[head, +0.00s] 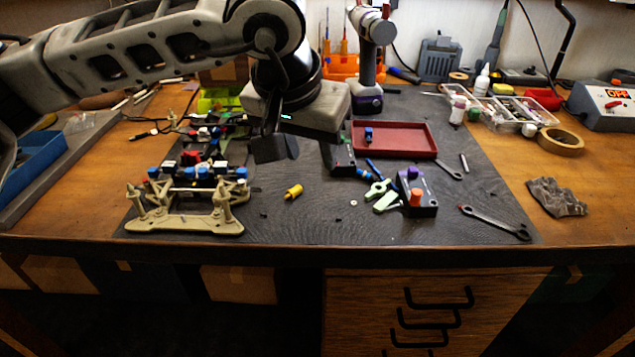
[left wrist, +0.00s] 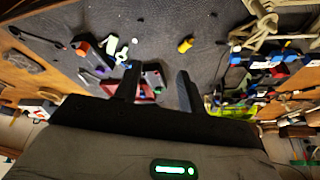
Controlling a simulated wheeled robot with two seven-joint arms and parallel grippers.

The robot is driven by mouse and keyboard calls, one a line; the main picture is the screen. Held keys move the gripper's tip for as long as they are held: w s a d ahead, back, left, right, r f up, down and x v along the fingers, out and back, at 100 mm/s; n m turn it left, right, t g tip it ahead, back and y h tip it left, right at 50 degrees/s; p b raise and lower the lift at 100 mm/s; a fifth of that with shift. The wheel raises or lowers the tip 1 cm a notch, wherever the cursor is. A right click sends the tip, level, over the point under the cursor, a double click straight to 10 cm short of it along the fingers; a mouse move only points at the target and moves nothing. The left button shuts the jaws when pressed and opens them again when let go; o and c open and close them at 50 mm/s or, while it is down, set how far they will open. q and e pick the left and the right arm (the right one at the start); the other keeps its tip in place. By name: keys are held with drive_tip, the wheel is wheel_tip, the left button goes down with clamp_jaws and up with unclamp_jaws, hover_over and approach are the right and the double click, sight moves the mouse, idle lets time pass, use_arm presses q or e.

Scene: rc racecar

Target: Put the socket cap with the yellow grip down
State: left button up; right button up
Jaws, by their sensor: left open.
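The socket cap with the yellow grip (head: 293,192) lies on its side on the dark mat (head: 300,225), right of the car chassis. It also shows in the left wrist view (left wrist: 186,45), beyond my fingertips and apart from them. My left gripper (head: 308,152) is open and empty above the mat, behind the cap in the head view. Its two spread fingers show in the left wrist view (left wrist: 157,74) with nothing between them. My right gripper is in neither view.
The tan and black car chassis (head: 185,226) stands left of the cap. A block with orange and purple caps (head: 416,197), green pieces (head: 380,195) and a wrench (head: 495,222) lie to the right. A red tray (head: 415,151) is behind. Bare mat surrounds the cap.

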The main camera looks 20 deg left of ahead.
sight(293, 193)
use_arm(q)
drive_tip(key=x, duration=0.7)
drive_tip(key=shift+a+f+p, duration=0.15)
drive_tip(key=shift+p, duration=0.25)
drive_tip(key=shift+f+b, duration=0.25)
drive_tip(key=shift+b, duration=0.25)
idle(0.4)
clamp_jaws()
drive_tip(key=o, duration=0.9)
unclamp_jaws()
drive_tip(key=shift+c, duration=0.2)
